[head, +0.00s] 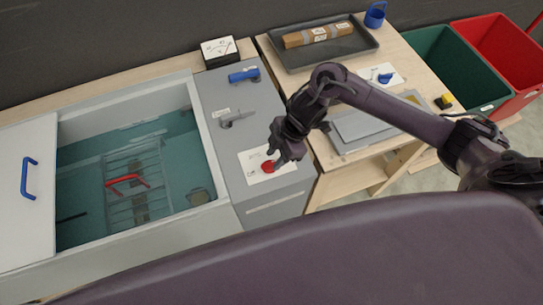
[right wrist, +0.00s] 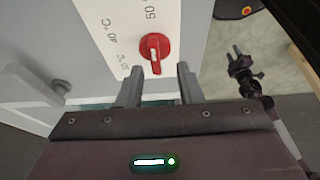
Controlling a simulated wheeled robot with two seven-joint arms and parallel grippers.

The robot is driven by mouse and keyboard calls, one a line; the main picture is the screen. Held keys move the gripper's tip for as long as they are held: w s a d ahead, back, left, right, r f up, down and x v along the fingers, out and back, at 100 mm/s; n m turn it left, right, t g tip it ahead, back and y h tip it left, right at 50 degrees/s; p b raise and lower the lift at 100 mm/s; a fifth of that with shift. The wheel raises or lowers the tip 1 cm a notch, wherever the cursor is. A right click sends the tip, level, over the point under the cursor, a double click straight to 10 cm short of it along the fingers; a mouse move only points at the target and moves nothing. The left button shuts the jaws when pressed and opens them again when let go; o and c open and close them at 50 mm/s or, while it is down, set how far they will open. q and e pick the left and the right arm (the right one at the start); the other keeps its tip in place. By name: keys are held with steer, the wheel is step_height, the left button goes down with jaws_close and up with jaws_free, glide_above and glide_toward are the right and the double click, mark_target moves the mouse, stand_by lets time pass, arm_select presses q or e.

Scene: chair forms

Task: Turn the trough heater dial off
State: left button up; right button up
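The heater dial (head: 268,166) is a red knob on a white label plate (head: 285,171) at the near end of the grey panel beside the trough. In the right wrist view the dial (right wrist: 154,48) has a raised grip running roughly up and down, close to the "50" mark; "40 °C" stands to its left. My right gripper (head: 277,160) is over the dial. In the right wrist view its fingers (right wrist: 160,86) are apart, just below the dial in the picture, with nothing between them. A dark two-fingered part, apparently my left gripper (right wrist: 243,68), shows at the right there.
The water trough (head: 213,150) holds a wire rack with a red handle (head: 127,181). A grey lever (head: 237,119) and a blue lever (head: 243,75) lie farther back on the panel. A wooden table with a dark tray (head: 358,47) stands right, beyond it green and red bins (head: 505,45).

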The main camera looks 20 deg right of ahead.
mark_target(269, 163)
steer(key=shift+w+a+f, duration=0.15)
steer(key=shift+a+f, duration=0.05)
steer(key=shift+f, duration=0.35)
steer(key=shift+w+a+f, duration=0.15)
steer(key=shift+a+f, duration=0.05)
steer(key=shift+f, duration=0.35)
steer(key=shift+a+f, duration=0.15)
steer(key=shift+f, duration=0.15)
steer(key=shift+c, duration=0.8)
jaws_close()
arm_select(q)
steer(key=shift+w+r, duration=0.25)
steer(key=shift+w, duration=1)
steer(key=shift+w, duration=0.2)
